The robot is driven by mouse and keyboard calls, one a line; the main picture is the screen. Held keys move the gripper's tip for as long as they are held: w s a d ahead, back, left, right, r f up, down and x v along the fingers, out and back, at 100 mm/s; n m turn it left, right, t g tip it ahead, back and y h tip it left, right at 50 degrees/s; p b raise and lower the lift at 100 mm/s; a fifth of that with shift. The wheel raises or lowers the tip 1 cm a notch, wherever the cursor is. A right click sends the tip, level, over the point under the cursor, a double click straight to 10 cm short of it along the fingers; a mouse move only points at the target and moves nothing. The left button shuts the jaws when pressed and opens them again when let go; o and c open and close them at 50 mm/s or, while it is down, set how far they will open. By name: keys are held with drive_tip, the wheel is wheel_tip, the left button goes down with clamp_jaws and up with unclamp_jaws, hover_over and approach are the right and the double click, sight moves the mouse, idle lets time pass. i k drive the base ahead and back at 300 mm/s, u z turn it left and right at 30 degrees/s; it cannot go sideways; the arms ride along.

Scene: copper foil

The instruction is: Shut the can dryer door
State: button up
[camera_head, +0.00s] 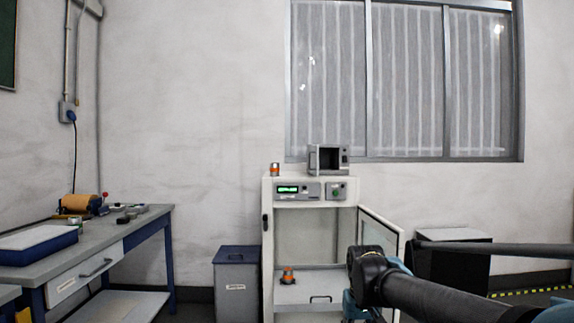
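The can dryer (268,225) is a white upright cabinet in the middle of the head view, with a green display and a control panel at its top. Its door (372,229) has a pale frame with a glass pane and stands open, swung out to the right. The lower part of the door is hidden behind my arm. An orange and dark can (287,275) stands on the shelf (305,290) inside. My dark arm reaches in from the lower right, in front of the door. My gripper cannot be made out in this view.
A small open dark box (345,158) and an orange can (275,169) stand on top of the dryer. A grey-blue bin (237,285) is at its left. A dark cabinet (455,268) stands at the right. A workbench (125,225) is on the left.

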sight(313, 155)
drive_tip(key=u, duration=0.1)
drive_tip(key=i, duration=1)
drive_tip(key=z, duration=0.45)
drive_tip(key=k, duration=0.85)
drive_tip(key=u, duration=0.45)
drive_tip(key=i, duration=0.85)
drive_tip(key=z, duration=0.05)
